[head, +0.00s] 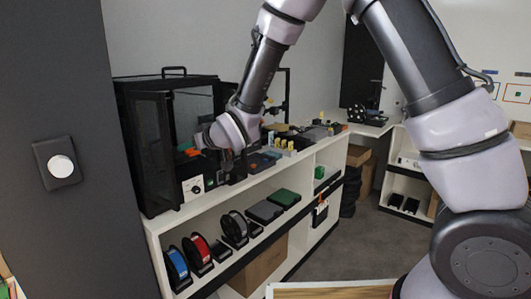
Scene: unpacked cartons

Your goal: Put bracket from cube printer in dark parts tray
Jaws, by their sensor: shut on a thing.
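The cube printer (150,150) is the black boxy enclosure at the left end of the white bench, with its front open. My gripper (199,146) is at the printer's opening, its fingers small and partly hidden by my wrist. A dark shallow tray (262,161) on the bench to the right of my wrist looks like the dark parts tray.
A white control box (193,188) stands at the printer's front. Several small yellow-topped items (282,143) and an open-frame printer crowd the bench to the right. Filament spools (198,250) and dark flat boxes (265,211) fill the shelf below. The grey floor (365,240) is clear.

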